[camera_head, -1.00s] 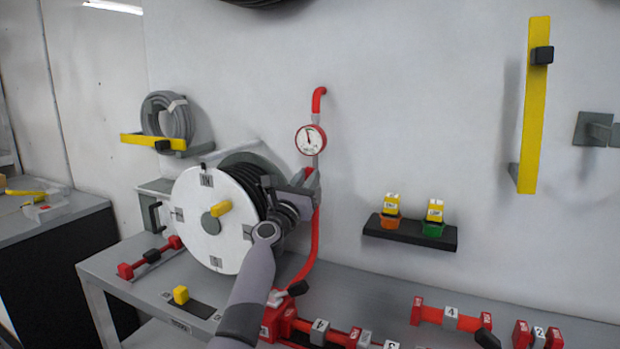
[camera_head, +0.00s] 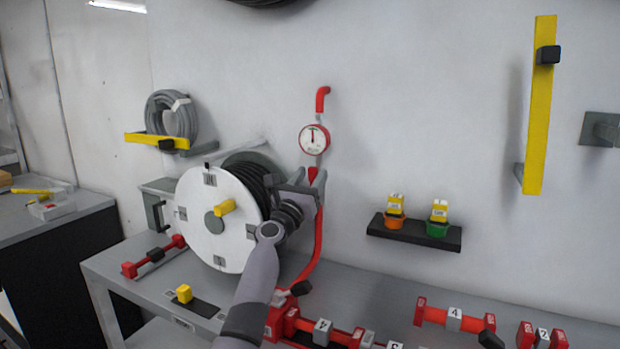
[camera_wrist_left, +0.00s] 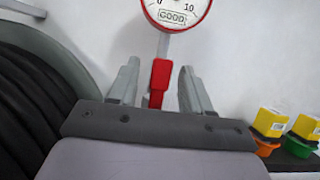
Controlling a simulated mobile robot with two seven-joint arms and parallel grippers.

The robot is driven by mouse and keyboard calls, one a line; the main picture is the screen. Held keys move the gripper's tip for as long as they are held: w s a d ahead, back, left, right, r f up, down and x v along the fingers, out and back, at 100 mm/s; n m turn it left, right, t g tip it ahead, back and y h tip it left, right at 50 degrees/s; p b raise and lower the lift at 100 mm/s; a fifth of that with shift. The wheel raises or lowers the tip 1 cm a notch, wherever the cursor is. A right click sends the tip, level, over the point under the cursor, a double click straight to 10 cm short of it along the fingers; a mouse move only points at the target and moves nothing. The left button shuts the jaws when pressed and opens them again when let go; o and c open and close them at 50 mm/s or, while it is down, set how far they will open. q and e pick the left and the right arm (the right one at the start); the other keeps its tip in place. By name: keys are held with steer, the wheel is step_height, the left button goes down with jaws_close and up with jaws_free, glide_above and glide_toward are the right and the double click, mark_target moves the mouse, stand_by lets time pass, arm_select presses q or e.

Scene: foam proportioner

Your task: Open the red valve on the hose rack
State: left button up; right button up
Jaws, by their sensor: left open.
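The red valve handle (camera_head: 312,173) sits on the pipe just below the round gauge (camera_head: 313,139). In the left wrist view the red handle (camera_wrist_left: 159,80) stands upright, in line with the grey pipe. My left gripper (camera_head: 309,176) is open at the valve, right of the hose reel. In the wrist view, its fingers (camera_wrist_left: 158,75) stand on either side of the handle, with a gap on each side. The gauge (camera_wrist_left: 178,12) shows the word GOOD at the wrist view's top. My right gripper is not in view.
The hose reel (camera_head: 206,225) with its white disc stands close left of my left arm. A red hose (camera_head: 315,245) runs down from the valve to the bench (camera_head: 120,272). Red fittings (camera_head: 455,318) lie along the bench front. A black shelf (camera_head: 385,232) holds two small bottles on the right.

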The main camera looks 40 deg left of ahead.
arm_select(q)
steer(key=p+v, duration=0.1)
steer(key=v, duration=0.6)
steer(key=shift+r, duration=0.1)
stand_by(0.5)
